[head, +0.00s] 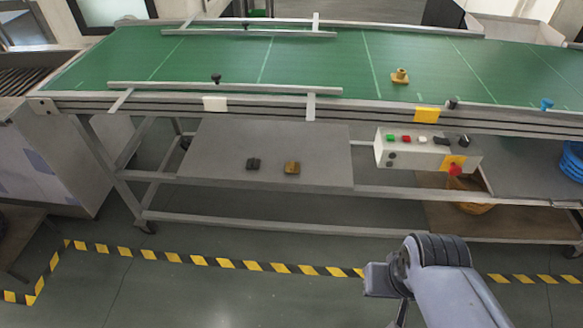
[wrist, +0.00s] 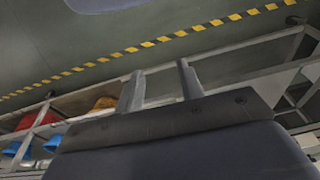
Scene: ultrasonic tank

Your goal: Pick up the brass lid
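A brass-coloured round piece with a wide base and a raised knob (head: 400,76), which looks like the brass lid, sits on the green belt (head: 320,62), right of centre in the head view. It is not in the wrist view. My gripper (wrist: 162,82) shows in the wrist view with its two fingers apart and nothing between them. In the head view my arm is at the lower right, over the floor in front of the conveyor, well away from the brass piece. The fingers cannot be made out there.
A small dark block (head: 254,164) and a brass-coloured block (head: 292,168) lie on a grey lower shelf (head: 215,150). A control box (head: 405,155) hangs below the belt's front edge. Metal guide rails (head: 220,88) run along the belt's left part. Striped tape (head: 220,262) crosses the open floor.

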